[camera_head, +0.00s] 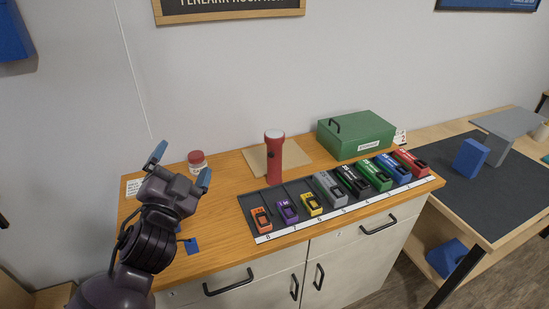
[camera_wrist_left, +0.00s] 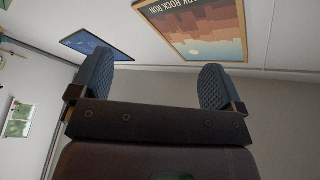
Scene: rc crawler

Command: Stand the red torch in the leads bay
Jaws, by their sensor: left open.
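The red torch (camera_head: 273,160) stands upright with its pale lens end up, at the rear edge of the dark bay tray (camera_head: 247,206) on the wooden cabinet top. I cannot tell whether its base is inside a rear bay or just behind the tray. No label I can read marks the leads bay. My left gripper (camera_head: 180,165) is open and empty, raised over the left end of the cabinet top, left of the torch and apart from it. In the left wrist view the open fingers (camera_wrist_left: 157,90) have only wall and posters beyond them. My right gripper is not in view.
Several coloured packs, from orange (camera_head: 261,219) to red (camera_head: 410,162), fill the tray's front row. A green box (camera_head: 356,134) stands behind it. A red-lidded jar (camera_head: 197,161) is near my left gripper. A thin board (camera_head: 255,161) lies behind the torch. A workbench (camera_head: 490,190) is at right.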

